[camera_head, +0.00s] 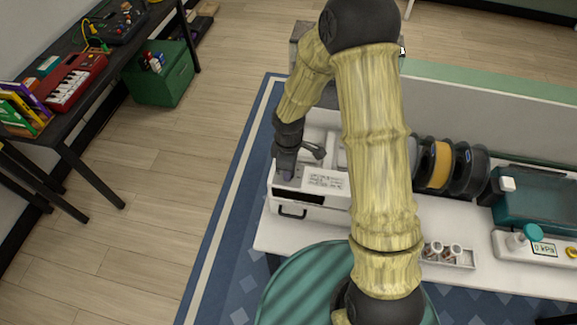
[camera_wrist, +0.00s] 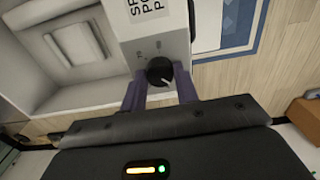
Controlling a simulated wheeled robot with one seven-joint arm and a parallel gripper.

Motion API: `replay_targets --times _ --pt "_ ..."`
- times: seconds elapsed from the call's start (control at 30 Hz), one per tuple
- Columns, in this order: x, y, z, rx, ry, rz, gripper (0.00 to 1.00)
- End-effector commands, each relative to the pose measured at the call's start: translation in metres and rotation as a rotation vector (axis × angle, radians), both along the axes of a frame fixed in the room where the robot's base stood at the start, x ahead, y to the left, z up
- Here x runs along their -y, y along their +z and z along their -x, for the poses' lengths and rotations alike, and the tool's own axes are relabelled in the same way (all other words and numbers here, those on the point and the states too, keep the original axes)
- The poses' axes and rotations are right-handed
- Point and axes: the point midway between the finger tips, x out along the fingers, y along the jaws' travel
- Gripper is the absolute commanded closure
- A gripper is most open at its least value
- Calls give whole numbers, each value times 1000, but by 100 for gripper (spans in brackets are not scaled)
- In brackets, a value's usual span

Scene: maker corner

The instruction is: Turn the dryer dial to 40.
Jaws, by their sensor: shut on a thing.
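The dryer (camera_head: 327,182) is a pale box with a printed label, on the white table, partly hidden by my arm in the head view. Its dark round dial (camera_wrist: 160,71) shows in the wrist view on the pale panel. In the head view my gripper (camera_head: 285,168) is at the dryer's left end, and the dial is hidden there.
Spools (camera_head: 438,165) stand right of my arm, with a teal case (camera_head: 540,206) farther right. A small tray (camera_head: 461,262) of cups and a gauge unit (camera_head: 515,250) sit along the table's front. A teal round seat (camera_head: 290,285) is in front.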

Motion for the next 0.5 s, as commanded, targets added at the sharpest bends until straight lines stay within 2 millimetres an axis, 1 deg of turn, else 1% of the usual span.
replay_targets --times 0.27,0.3,0.4,0.5 --pt "0 1 -1 3 0 0 93" --pt "0 1 -1 3 0 0 66" --pt "0 1 -1 3 0 0 48" --pt "0 0 -1 2 0 0 48"
